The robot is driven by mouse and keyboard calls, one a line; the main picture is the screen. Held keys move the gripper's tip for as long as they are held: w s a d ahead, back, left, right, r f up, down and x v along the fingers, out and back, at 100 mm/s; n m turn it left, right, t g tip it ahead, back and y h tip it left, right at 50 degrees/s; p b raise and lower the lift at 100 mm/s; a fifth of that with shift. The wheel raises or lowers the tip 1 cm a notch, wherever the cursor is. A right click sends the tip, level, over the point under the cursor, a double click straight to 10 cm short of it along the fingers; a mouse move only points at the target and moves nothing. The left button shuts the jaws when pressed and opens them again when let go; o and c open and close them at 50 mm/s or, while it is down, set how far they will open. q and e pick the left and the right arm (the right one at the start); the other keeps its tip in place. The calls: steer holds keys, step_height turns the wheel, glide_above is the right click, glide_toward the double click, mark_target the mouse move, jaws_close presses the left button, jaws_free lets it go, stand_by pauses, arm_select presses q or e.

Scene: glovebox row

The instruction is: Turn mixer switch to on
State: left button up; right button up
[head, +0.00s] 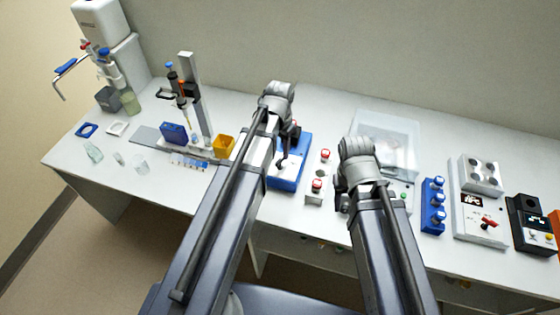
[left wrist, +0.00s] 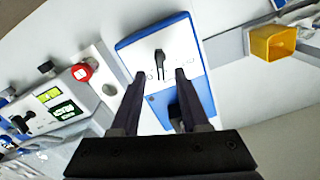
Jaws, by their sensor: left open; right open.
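The mixer is most likely the blue box with a white top panel (left wrist: 185,57), in the left wrist view. It also shows in the head view (head: 300,172), partly hidden by my left arm. Its switch is a black lever (left wrist: 159,65) on the white panel, with small marks on both sides that I cannot read. My left gripper (left wrist: 160,76) is open over the panel, one finger to each side of the lever's lower end; contact is not clear. My right gripper (head: 383,187) is open, mostly hidden by its arm, above the bench to the right.
A yellow cup (head: 224,146) and a pipette stand (head: 190,95) are left of the box. A small panel with red buttons (head: 317,186) and a clear bin (head: 398,128) are to its right. A blue rack of bottles (head: 433,218) is further right.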

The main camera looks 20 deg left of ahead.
mark_target(280, 159)
arm_select(q)
steer(key=shift+f+b, duration=1.45)
steer(key=shift+f, duration=0.55)
steer(key=shift+c, duration=0.4)
jaws_close()
